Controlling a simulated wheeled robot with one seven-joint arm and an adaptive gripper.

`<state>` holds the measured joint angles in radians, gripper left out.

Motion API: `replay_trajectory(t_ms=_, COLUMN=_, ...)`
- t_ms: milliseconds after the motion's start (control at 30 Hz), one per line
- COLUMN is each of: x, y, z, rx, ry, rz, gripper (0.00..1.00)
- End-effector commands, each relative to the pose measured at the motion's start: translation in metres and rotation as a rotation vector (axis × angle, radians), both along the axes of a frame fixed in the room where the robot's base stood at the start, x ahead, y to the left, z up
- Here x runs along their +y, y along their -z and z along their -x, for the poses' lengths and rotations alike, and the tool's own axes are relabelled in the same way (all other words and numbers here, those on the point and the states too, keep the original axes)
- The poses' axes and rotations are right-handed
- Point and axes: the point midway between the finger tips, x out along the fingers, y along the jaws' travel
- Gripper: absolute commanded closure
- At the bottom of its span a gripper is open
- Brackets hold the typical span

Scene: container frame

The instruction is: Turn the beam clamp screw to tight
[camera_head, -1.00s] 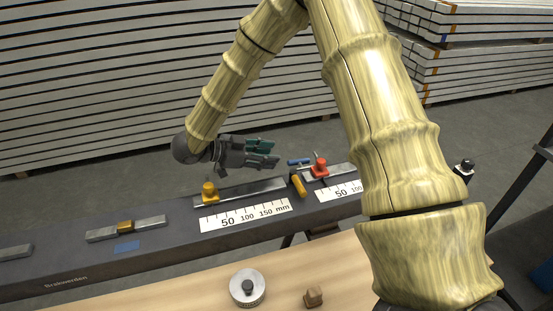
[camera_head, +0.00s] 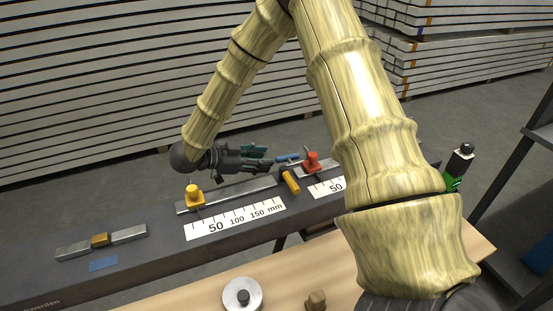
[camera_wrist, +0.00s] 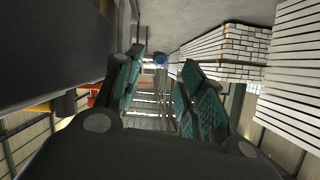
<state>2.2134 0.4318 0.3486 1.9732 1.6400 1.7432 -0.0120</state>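A dark beam (camera_head: 120,270) crosses the head view and carries metal rails with clamps. A red clamp block (camera_head: 312,162) stands on the long rail, with a blue bar (camera_head: 287,157) just left of it, which may be the clamp screw. My gripper (camera_head: 266,158) is held sideways above the rail, its teal-padded fingers pointing right at the blue bar. In the wrist view my gripper (camera_wrist: 160,78) is open, and a round blue end (camera_wrist: 160,60) shows between the fingertips. It looks ahead of them; I cannot tell whether they touch.
A yellow clamp (camera_head: 194,198) sits left on the rail, behind a millimetre scale (camera_head: 236,218). A yellow-ended handle (camera_head: 290,182) sticks out beside the red block. A metal knob disc (camera_head: 242,295) and brown block (camera_head: 316,301) lie on the wooden table.

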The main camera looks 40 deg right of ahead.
Motion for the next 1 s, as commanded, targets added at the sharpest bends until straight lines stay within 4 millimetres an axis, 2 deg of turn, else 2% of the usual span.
replay_trajectory(t_ms=200, x=-0.031, y=0.012, z=0.008, rx=-0.001, ry=0.002, rz=-0.001, gripper=0.6)
replay_trajectory(t_ms=400, x=-0.048, y=0.02, z=0.012, rx=-0.001, ry=0.001, rz=-0.001, gripper=0.6)
replay_trajectory(t_ms=800, x=-0.054, y=0.023, z=0.014, rx=0.0, ry=-0.001, rz=0.0, gripper=0.6)
replay_trajectory(t_ms=867, x=-0.054, y=0.023, z=0.013, rx=-0.002, ry=-0.001, rz=0.0, gripper=0.67)
replay_trajectory(t_ms=1000, x=-0.054, y=0.022, z=0.014, rx=-0.002, ry=-0.001, rz=0.0, gripper=0.93)
